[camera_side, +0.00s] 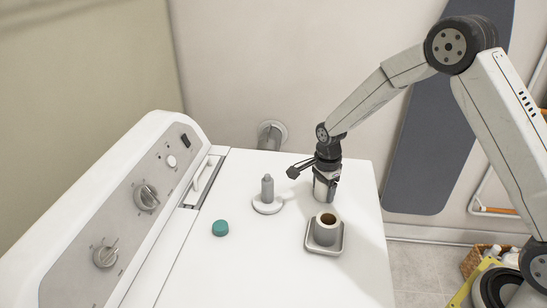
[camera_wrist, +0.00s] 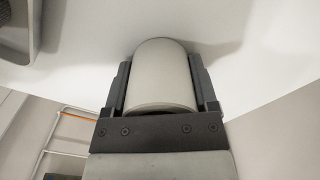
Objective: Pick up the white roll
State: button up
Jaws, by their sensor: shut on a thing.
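The white roll (camera_wrist: 163,75) fills the space between the two fingers of my gripper (camera_wrist: 163,85) in the wrist view, with a finger along each side of it. In the side view my gripper (camera_side: 326,190) points down at the right back of the white machine top, and the roll (camera_side: 320,190) shows as a pale piece between the dark fingers. My gripper is shut on the roll. I cannot tell whether the roll's lower end touches the white top.
A grey square tray (camera_side: 339,248) holding a hollow roll (camera_side: 325,229) stands in front of my gripper. A white holder with an upright peg (camera_side: 267,189) and a teal cap (camera_side: 220,228) lie to the left. The control panel (camera_side: 125,225) rises at the left edge.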

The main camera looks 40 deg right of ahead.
jog(key=shift+r, duration=0.1)
jog(key=shift+r, duration=0.4)
notch_tip(320, 180, up, 3)
jog(key=shift+s+f, duration=0.15)
jog(key=shift+f, duration=0.05)
jog(key=s+r, duration=0.9)
jog(key=s, duration=0.4)
jog(key=shift+s+a+r, duration=0.2)
jog(key=shift+s+a, duration=0.05)
jog(key=shift+s, duration=0.1)
